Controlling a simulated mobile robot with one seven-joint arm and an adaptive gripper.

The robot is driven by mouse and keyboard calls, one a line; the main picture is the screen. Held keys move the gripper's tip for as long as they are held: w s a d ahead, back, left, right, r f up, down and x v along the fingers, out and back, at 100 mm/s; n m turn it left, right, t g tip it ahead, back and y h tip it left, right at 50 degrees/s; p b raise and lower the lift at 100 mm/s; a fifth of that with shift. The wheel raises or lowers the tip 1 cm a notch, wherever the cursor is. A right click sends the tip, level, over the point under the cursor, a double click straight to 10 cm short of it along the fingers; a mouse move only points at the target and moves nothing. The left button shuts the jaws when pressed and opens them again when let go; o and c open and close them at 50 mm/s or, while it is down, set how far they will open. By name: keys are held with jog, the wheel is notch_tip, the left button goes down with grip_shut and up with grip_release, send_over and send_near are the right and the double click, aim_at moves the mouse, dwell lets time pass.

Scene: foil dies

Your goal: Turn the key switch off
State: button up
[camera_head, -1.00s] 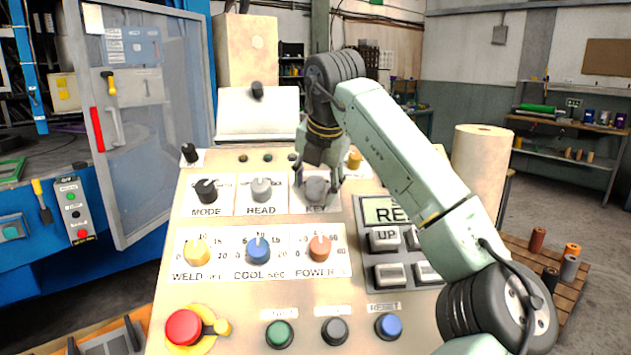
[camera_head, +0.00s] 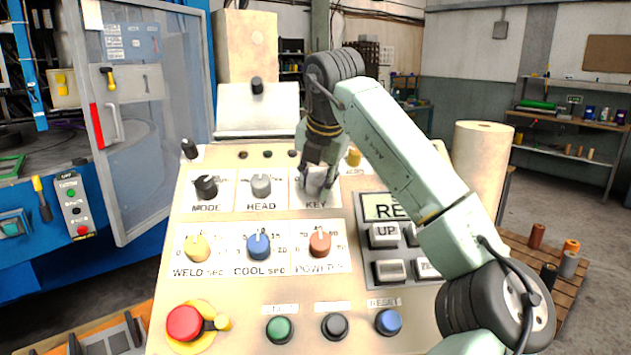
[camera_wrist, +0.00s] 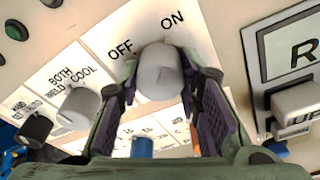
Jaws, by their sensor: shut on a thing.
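The key switch (camera_wrist: 158,72) is a light grey knob on a white plate marked OFF and ON in the wrist view. In the head view it (camera_head: 316,181) sits above the KEY label, right of the HEAD knob (camera_head: 261,187). My gripper (camera_wrist: 163,85) is around the knob, with one finger on each side, shut on it. In the head view my gripper (camera_head: 316,178) comes down over the knob from above and partly covers it. Which mark the knob points to, I cannot tell for sure.
The MODE knob (camera_head: 206,188) is farther left. Below are the yellow WELD (camera_head: 197,250), blue COOL (camera_head: 258,247) and red POWER (camera_head: 320,244) knobs. A red emergency button (camera_head: 184,325) is at lower left. A display with UP button (camera_head: 384,236) lies close to the right.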

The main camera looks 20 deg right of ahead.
jog(key=shift+n, duration=0.4)
jog(key=shift+c, duration=0.5)
jog(key=n, duration=0.3)
jog(key=shift+n+g+h, duration=0.3)
jog(key=n, duration=0.4)
jog(key=shift+d+h, duration=0.1)
jog(key=shift+h, duration=0.3)
jog(key=n, duration=0.4)
jog(key=shift+n+h, duration=0.3)
jog(key=n, duration=0.4)
jog(key=shift+n+h, duration=0.3)
jog(key=o, duration=1.1)
jog(key=shift+o, duration=0.2)
